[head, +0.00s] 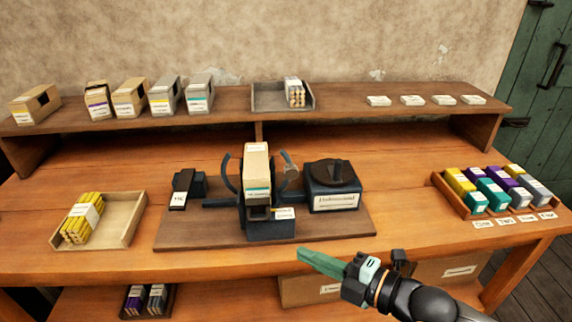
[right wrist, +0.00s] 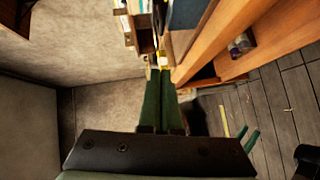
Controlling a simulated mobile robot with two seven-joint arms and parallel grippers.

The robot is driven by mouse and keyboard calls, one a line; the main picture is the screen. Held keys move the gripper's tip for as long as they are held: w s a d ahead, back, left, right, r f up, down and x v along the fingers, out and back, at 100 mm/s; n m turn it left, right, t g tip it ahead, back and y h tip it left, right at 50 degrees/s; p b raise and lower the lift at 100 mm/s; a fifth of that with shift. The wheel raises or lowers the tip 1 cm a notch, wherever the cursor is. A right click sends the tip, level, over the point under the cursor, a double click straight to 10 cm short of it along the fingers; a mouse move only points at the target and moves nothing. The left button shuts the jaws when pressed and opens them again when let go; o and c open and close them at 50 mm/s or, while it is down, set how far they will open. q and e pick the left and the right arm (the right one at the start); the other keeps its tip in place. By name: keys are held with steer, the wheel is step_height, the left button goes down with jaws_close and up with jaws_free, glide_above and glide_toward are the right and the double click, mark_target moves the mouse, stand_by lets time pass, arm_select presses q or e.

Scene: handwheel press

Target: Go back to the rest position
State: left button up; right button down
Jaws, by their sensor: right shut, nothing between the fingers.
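My right gripper (head: 322,262) is in front of the bench, near its front edge, in the head view. Its green fingers point left and are shut with nothing between them. They also show side by side in the right wrist view (right wrist: 161,100). The handwheel press (head: 268,228) stands on a dark wooden board (head: 190,238) in the middle of the bench, apart from the gripper. A tan box with a white label (head: 256,165) sits upright in the press.
A tray (head: 125,228) with a yellow bundle (head: 80,222) lies at left. A rack of coloured boxes (head: 450,196) stands at right. A raised shelf (head: 340,103) along the back holds several cartons, a grey tray (head: 268,98) and labels. A carton (head: 300,291) sits below the bench.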

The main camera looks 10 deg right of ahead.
steer(key=s+d+f+m+h+p, duration=0.2)
steer(key=s+d+f+m+h, duration=0.2)
steer(key=s+f+m, duration=0.3)
steer(key=s+d+f+m+g+h+p, duration=0.1)
steer(key=s+d+f+m+h+p, duration=0.2)
steer(key=s+f+m, duration=0.5)
step_height(320, 180, down, 8)
steer(key=d+m+h, duration=0.1)
steer(key=m+h, duration=0.1)
steer(key=m, duration=0.6)
steer(key=shift+s+m+g+h, duration=0.3)
steer(key=shift+h, duration=0.1)
